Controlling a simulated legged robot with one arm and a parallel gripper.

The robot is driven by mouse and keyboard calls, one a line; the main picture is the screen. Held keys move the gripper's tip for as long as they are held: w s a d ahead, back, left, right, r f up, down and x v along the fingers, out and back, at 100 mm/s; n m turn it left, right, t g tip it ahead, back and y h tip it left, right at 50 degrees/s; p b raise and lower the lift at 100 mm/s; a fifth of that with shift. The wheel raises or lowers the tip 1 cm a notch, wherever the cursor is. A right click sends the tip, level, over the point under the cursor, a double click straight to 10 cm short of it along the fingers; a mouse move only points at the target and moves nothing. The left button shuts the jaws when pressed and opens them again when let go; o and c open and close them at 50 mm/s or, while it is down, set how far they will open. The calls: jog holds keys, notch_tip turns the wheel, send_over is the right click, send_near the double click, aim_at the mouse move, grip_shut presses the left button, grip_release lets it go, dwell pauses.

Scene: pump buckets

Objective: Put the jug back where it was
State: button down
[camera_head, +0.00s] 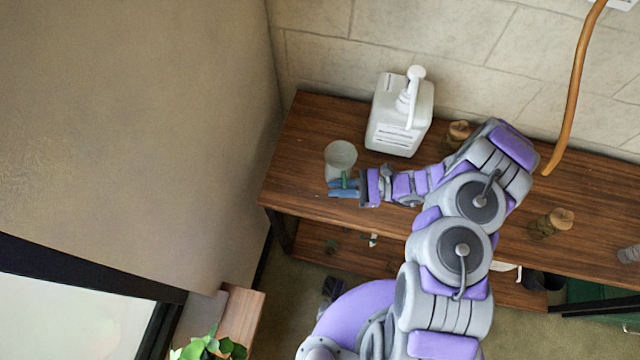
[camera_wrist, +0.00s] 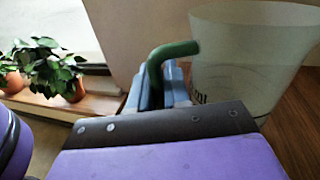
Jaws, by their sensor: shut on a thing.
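The jug (camera_head: 341,156) is a translucent, pale cup with a green handle, at the left part of the wooden table. It also shows in the wrist view (camera_wrist: 245,60), upright, with dark markings low on its side. My gripper (camera_head: 345,188) is shut on the jug's green handle (camera_wrist: 170,50), its blue fingers on the near side of the jug. I cannot tell whether the jug's base touches the table.
A white pump bottle (camera_head: 392,125) stands on the wooden table (camera_head: 300,180) behind and right of the jug. Cork-topped jars (camera_head: 552,222) stand farther right. A brown hose (camera_head: 575,85) hangs at the upper right. Potted plants (camera_wrist: 45,70) sit on a ledge at left.

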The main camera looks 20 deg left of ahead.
jog(key=a, duration=0.2)
jog(key=w+a, duration=0.1)
jog(key=a, duration=0.1)
jog(key=shift+f+b, duration=0.2)
jog(key=shift+b, duration=0.2)
jog(key=f, duration=0.1)
jog(key=a+f, duration=0.1)
jog(key=f, duration=0.1)
jog(key=shift+s+a+f+b, duration=0.15)
jog(key=shift+a+b, duration=0.05)
jog(key=shift+b, duration=0.2)
jog(key=shift+d+f, duration=0.1)
jog(key=shift+f, duration=0.1)
jog(key=shift+d+r, duration=0.15)
jog(key=shift+d, duration=0.5)
jog(key=c, duration=1.5)
grip_release()
jog(key=o, duration=0.4)
jog(key=shift+a+f, duration=0.2)
jog(key=shift+a, duration=0.35)
jog(key=shift+w+d+r, duration=0.2)
jog(key=shift+d+r, duration=0.05)
jog(key=shift+d, duration=0.35)
jog(key=p+v, duration=0.1)
jog(key=v, duration=1)
jog(key=shift+d+f+p, duration=0.1)
jog(key=shift+d+p, duration=0.05)
jog(key=shift+p, duration=0.25)
jog(key=shift+s, duration=0.1)
